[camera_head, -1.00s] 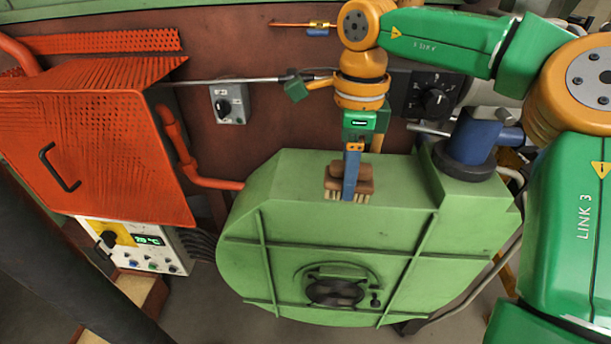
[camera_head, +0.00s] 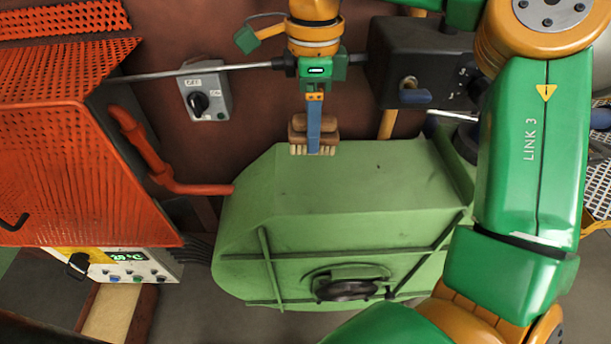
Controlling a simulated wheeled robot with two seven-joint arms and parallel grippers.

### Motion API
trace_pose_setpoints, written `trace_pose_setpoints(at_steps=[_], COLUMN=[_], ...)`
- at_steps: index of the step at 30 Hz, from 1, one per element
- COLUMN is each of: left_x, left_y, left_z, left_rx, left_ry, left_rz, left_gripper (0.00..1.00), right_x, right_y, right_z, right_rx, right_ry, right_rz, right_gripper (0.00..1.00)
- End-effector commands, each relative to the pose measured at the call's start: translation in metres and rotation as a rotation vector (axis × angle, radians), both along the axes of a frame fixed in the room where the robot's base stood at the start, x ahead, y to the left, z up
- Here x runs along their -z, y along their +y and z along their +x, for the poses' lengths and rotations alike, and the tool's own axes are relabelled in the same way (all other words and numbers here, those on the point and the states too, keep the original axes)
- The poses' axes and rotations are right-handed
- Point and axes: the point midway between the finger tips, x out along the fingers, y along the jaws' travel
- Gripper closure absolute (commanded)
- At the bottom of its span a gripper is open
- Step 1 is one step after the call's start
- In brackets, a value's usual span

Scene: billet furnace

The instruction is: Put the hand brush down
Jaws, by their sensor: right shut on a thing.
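The hand brush (camera_head: 298,127) has a brown wooden body and pale bristles that point down. My right gripper (camera_head: 314,140) comes down from above and is shut on it, with a blue finger across the brush's near side. The brush is upright at the far edge of the top of the green blower housing (camera_head: 350,180). Its bristles appear at or just above that edge; I cannot tell whether they touch. The gripper's other finger is hidden behind the brush. My left gripper is not in view.
The green housing's top is bare. A red perforated guard (camera_head: 60,150) and a red bent pipe (camera_head: 155,155) stand left. A grey switch box (camera_head: 207,97) is on the brown wall, with a thin metal rod (camera_head: 200,70) above it. A dark box (camera_head: 420,60) stands right of the gripper.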

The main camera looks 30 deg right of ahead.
Motion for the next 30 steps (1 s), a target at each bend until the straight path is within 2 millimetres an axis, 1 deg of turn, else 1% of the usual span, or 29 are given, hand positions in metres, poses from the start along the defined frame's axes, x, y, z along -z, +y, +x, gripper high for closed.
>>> trace_pose_setpoints(at_steps=[5, 7, 10, 14, 18, 21, 30], left_x=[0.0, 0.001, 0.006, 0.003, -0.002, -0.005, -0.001], left_y=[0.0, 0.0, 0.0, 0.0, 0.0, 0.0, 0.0], left_z=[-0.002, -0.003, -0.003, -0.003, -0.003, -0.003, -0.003], left_rx=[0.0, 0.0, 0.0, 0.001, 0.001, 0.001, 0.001], left_ry=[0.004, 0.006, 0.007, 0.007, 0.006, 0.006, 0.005], left_rz=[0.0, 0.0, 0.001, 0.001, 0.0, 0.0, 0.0], left_gripper=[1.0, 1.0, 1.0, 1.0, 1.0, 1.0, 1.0], right_x=[0.0, 0.004, 0.027, 0.049, 0.079, 0.093, 0.098], right_y=[0.0, 0.0, 0.0, 0.0, 0.0, 0.0, 0.0], right_z=[0.0, 0.0, -0.001, -0.001, -0.002, -0.001, -0.001], right_rx=[0.0, -0.001, -0.001, -0.002, -0.001, -0.001, -0.001], right_ry=[0.0, 0.001, 0.004, 0.003, 0.006, 0.002, -0.001], right_rz=[0.0, -0.001, -0.001, -0.001, 0.0, 0.001, 0.001], right_gripper=[0.83, 0.83, 0.83, 0.83, 0.83, 0.83, 0.83])
